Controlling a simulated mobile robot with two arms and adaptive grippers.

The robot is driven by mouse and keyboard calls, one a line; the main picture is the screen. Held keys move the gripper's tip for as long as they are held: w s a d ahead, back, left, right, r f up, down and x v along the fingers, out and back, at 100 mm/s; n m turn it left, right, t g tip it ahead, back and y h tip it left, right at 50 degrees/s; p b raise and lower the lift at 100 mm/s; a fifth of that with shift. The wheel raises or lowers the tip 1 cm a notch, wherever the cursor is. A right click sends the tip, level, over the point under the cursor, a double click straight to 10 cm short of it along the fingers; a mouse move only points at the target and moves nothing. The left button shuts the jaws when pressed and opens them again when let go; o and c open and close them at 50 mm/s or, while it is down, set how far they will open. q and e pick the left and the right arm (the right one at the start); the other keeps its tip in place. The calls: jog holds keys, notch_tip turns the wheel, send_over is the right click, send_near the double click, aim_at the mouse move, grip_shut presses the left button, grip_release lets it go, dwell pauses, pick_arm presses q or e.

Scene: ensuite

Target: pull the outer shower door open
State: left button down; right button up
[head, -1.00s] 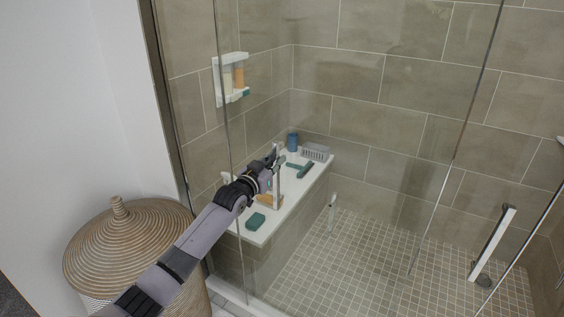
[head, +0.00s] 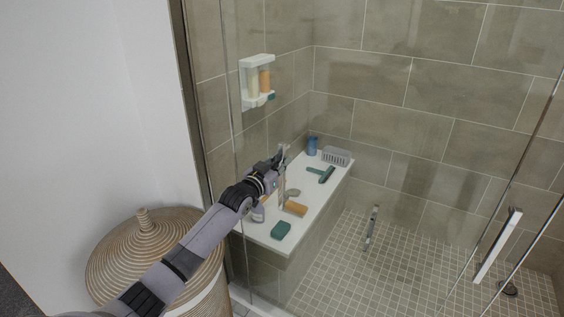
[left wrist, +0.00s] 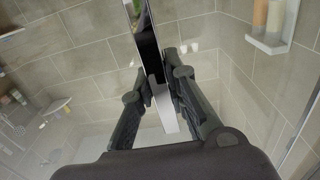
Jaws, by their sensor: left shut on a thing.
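The clear glass shower door stands in front of the tiled stall, and its pale, shiny upright bar handle (head: 282,182) shows in front of the white bench. My left gripper (head: 276,162) reaches in from the left and is shut on this handle. In the left wrist view the bar handle (left wrist: 137,18) runs down between the two dark fingers of the gripper (left wrist: 163,78). The fingers hide part of the bar. How far the door is open is hard to tell through the clear glass. My right gripper is not in view.
A woven hamper (head: 150,255) with a knobbed lid stands close under my left arm. A white bench (head: 262,238) inside holds bottles, a green block (head: 281,230) and a basket (head: 337,156). Another bar handle (head: 498,245) shows at the right.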

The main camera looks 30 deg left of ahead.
pick_arm(q)
jog(key=shift+f, duration=0.1)
jog(key=c, duration=1.6)
grip_release()
jog(key=shift+a, duration=0.2)
jog(key=shift+o, duration=0.2)
jog(key=shift+d, duration=0.1)
jog(key=shift+s, duration=0.15)
jog(key=s, duration=1.1)
jog(key=shift+s+d, duration=0.2)
jog(key=shift+s, duration=0.2)
